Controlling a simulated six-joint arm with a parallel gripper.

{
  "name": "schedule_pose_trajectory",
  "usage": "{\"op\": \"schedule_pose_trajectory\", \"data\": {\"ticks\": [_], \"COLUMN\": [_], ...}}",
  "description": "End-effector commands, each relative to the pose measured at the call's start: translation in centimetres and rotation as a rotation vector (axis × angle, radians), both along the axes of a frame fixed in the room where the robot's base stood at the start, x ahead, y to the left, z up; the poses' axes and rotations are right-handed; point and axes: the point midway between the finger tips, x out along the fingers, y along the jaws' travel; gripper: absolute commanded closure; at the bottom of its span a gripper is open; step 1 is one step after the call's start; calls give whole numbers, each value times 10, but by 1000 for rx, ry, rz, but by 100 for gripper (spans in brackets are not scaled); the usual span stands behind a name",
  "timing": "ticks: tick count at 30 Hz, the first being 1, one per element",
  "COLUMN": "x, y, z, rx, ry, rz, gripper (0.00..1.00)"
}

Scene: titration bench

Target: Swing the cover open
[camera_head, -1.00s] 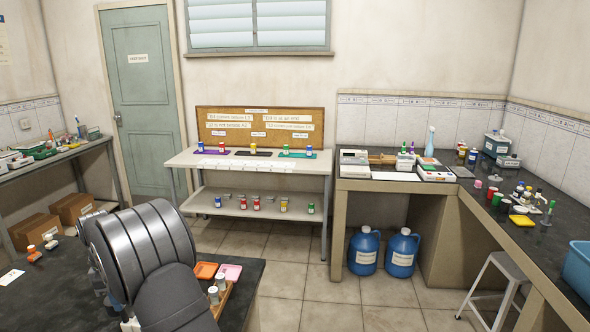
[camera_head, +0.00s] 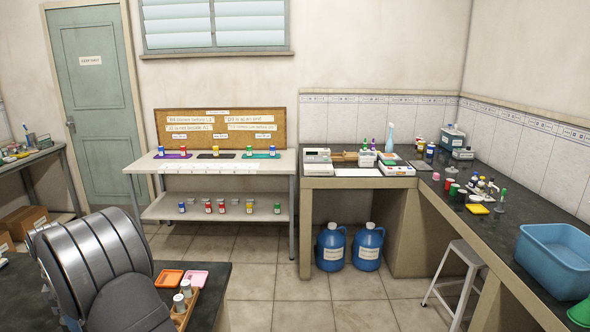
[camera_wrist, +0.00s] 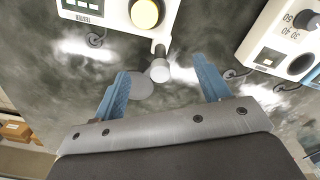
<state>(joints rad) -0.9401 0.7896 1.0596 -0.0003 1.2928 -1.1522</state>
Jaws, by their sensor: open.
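My gripper (camera_wrist: 160,68) is open in the wrist view, its two blue fingers spread over a dark bench top with nothing held between them. A flat grey disc (camera_wrist: 142,87) lies between the fingers, nearer the left one. A pale short cylinder (camera_wrist: 159,72) on a grey stem is just beyond the fingertips, below a white device with a yellow round part (camera_wrist: 146,13). I cannot tell which of these, if any, is the cover. In the head view my arm fills the lower left and hides my gripper and part of the near bench.
A white device with a numbered dial (camera_wrist: 291,33) stands right of my gripper. In the head view, an orange tray (camera_head: 169,278) and a pink tray (camera_head: 195,279) lie beside my arm. A shelf table (camera_head: 225,162) stands behind; a blue basin (camera_head: 556,257) is at right.

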Motion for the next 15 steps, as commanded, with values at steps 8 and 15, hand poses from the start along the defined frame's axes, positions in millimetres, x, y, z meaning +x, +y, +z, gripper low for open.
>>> {"op": "schedule_pose_trajectory", "data": {"ticks": [8,15], "x": [0,0], "y": [1,1], "z": [20,39], "rx": [2,2], "ry": [-1,-1], "rz": [0,0], "gripper": [31,31]}}
